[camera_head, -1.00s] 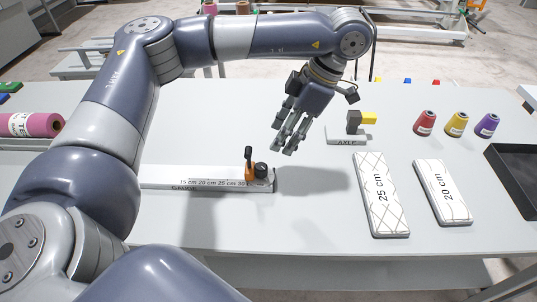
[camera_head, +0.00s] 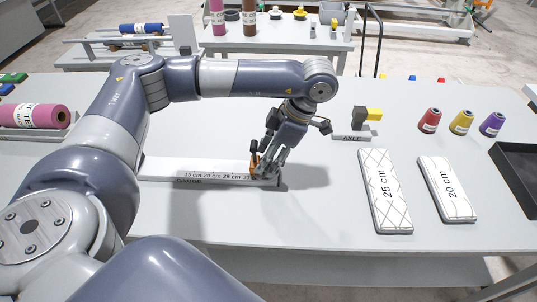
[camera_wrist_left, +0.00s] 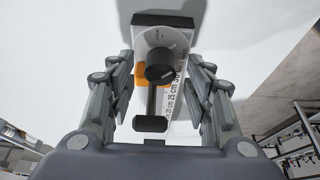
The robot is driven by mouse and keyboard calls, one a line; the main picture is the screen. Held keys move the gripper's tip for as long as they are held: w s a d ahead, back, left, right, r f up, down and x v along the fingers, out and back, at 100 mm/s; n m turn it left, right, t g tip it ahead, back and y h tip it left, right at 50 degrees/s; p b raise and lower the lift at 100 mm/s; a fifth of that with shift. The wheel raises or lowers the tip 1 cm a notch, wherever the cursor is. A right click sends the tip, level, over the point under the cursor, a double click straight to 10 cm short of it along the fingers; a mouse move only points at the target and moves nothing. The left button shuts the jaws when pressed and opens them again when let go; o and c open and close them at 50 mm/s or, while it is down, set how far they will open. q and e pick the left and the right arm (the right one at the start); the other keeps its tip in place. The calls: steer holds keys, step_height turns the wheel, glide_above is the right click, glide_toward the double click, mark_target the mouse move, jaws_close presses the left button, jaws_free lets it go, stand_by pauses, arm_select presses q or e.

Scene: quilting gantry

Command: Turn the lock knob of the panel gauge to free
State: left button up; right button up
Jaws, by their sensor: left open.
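The panel gauge (camera_head: 210,170) is a long white ruler marked in centimetres, lying on the table. Its orange slider (camera_head: 254,164) is near the right end and carries a black handle. My left gripper (camera_head: 270,171) is open, pointing down over this slider end and hiding the lock knob in the head view. In the left wrist view, the round black lock knob (camera_wrist_left: 159,64) lies between the open fingers (camera_wrist_left: 160,72), which look apart from it. A black bar handle (camera_wrist_left: 150,123) shows below the knob, and an orange edge (camera_wrist_left: 139,75) beside it. My right gripper is not in view.
Two white quilted panels, 25 cm (camera_head: 385,190) and 20 cm (camera_head: 446,188), lie to the right. Thread cones (camera_head: 461,122) and a black tray (camera_head: 515,175) are farther right. A pink roll (camera_head: 32,116) lies at the left.

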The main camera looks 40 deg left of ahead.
arm_select(q)
steer(key=shift+c, duration=1)
steer(key=c, duration=0.8)
steer(key=shift+c, duration=0.2)
steer(key=shift+f+m+b, duration=0.15)
steer(key=shift+m+b, duration=0.15)
steer(key=shift+b, duration=0.15)
steer(key=m+t+b, duration=0.1)
steer(key=m+b, duration=0.2)
steer(key=shift+s+t+y, duration=0.1)
steer(key=shift+t+y, duration=0.2)
steer(key=shift+m+t+b, duration=0.3)
steer(key=shift+m+b, duration=0.45)
steer(key=shift+m, duration=0.35)
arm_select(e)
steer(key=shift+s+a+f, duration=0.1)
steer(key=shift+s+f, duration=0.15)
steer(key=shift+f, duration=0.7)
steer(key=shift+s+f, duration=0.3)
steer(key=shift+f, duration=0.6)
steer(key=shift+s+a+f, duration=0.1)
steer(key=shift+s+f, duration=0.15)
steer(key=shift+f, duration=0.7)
